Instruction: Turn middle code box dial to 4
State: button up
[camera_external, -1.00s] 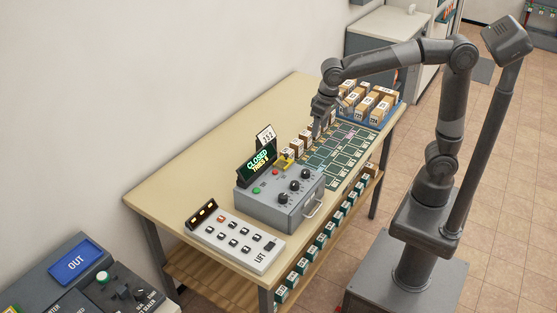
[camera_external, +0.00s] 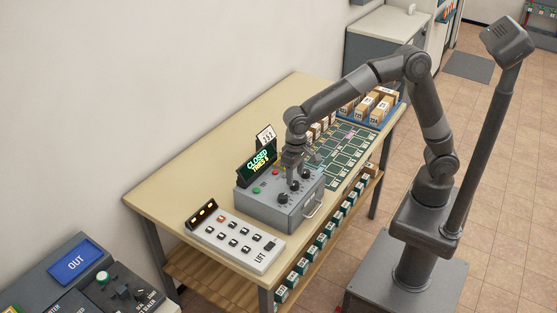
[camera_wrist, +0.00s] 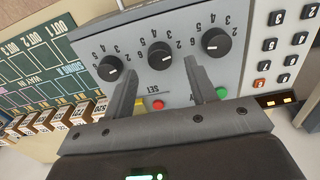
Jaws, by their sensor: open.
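The grey code box (camera_external: 262,205) sits on the table with three black dials on its sloped top. The middle dial (camera_wrist: 160,56) shows in the wrist view, with numbers around it and its pointer mark too small to read surely. The other dials (camera_wrist: 110,68) and (camera_wrist: 215,41) flank it. My gripper (camera_wrist: 160,67) is open, its two fingertips either side of the middle dial's near edge and apparently not touching it. In the external view my gripper (camera_external: 292,176) is just above the box top, partly hiding the dials.
A green display (camera_external: 258,161) behind the box reads CLOSED and a tries line. Red (camera_wrist: 157,104) and green (camera_wrist: 221,93) buttons lie near the fingers. A white LIFT panel (camera_external: 235,240) stands left of the box. Parcels (camera_external: 375,105) and a green sorting mat (camera_external: 335,160) lie right.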

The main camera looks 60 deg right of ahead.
aim_at(295, 183)
jog(key=shift+f, duration=1.85)
jog(key=shift+c, duration=0.5)
jog(key=c, duration=0.9)
